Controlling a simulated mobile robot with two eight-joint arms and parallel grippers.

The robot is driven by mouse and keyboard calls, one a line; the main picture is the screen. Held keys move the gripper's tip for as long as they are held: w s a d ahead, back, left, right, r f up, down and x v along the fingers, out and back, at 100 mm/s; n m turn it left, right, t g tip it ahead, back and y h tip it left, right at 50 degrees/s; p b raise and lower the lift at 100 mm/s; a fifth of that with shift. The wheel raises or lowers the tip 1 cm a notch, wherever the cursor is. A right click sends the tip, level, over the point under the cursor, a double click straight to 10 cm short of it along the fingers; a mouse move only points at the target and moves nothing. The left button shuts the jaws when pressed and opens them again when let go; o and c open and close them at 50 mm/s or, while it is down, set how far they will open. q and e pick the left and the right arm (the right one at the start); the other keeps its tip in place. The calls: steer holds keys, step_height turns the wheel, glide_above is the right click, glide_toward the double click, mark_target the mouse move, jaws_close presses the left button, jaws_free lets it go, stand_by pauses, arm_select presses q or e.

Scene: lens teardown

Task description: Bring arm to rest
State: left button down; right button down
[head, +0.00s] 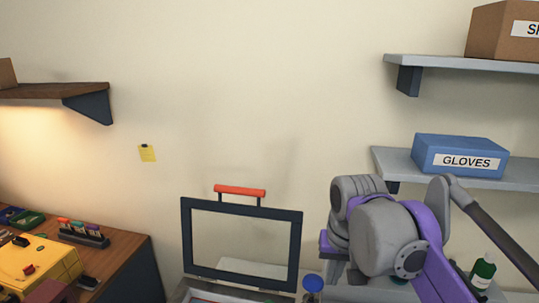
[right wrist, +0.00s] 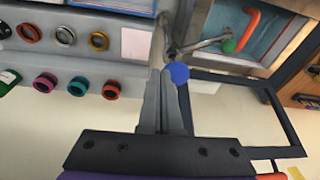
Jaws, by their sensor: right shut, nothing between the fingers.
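My right arm (head: 385,235), grey and purple, rises at the lower right of the head view in front of the wall. Its fingers are not clear there. In the right wrist view my right gripper (right wrist: 165,75) is shut, with its two grey fingers together and nothing between them. A round blue cap (right wrist: 179,73) shows beside the fingertips; I cannot tell whether they touch. My left gripper is in neither view.
A dark open frame with a red handle (head: 240,192) stands left of my arm. A blue gloves box (head: 459,156) sits on the right shelf, near my arm. A green bottle (head: 483,271) stands at the lower right. Several coloured rings (right wrist: 76,86) line a rack.

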steer(key=s+d+f+t, duration=0.1)
steer(key=s+f+t, duration=0.1)
steer(key=s+f, duration=0.4)
steer(key=s+d+f+n+t, duration=0.1)
steer(key=s+f, duration=0.6)
steer(key=f, duration=0.8)
steer(key=shift+s+d+n+t, duration=0.3)
steer(key=shift+d+t, duration=0.1)
steer(key=shift+d, duration=0.35)
